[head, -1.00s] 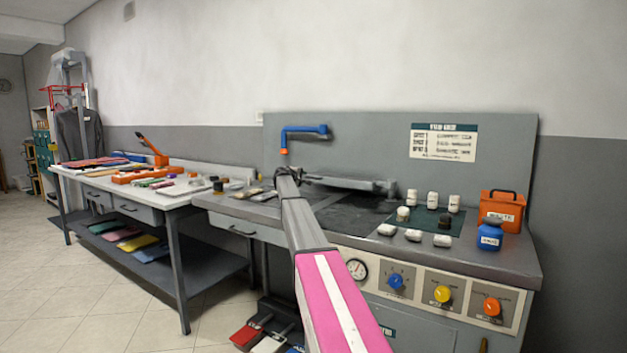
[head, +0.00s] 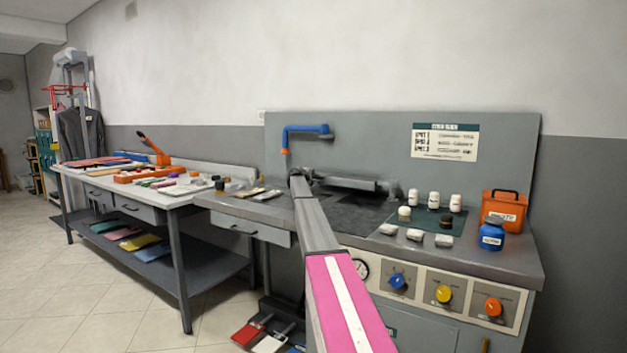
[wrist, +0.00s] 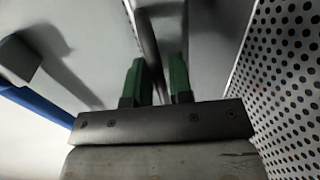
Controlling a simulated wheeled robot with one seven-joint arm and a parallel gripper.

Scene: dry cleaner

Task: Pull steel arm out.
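The steel arm (head: 345,183) is a grey bar lying low and nearly level along the back of the steel bench, its right end by an upright post. My gripper is near its left end in the head view, at the far end of my own arm, too small and covered to read. In the wrist view my gripper's (wrist: 158,85) two green fingers stand apart. A dark narrow bar runs up between them; I cannot tell whether they touch it.
A blue pipe (head: 305,130) with an orange tip rises on the back panel just above. White bottles (head: 434,200), an orange box (head: 503,209) and a blue jar (head: 492,235) stand on the bench's right. A perforated surface (wrist: 290,90) lies close right in the wrist view.

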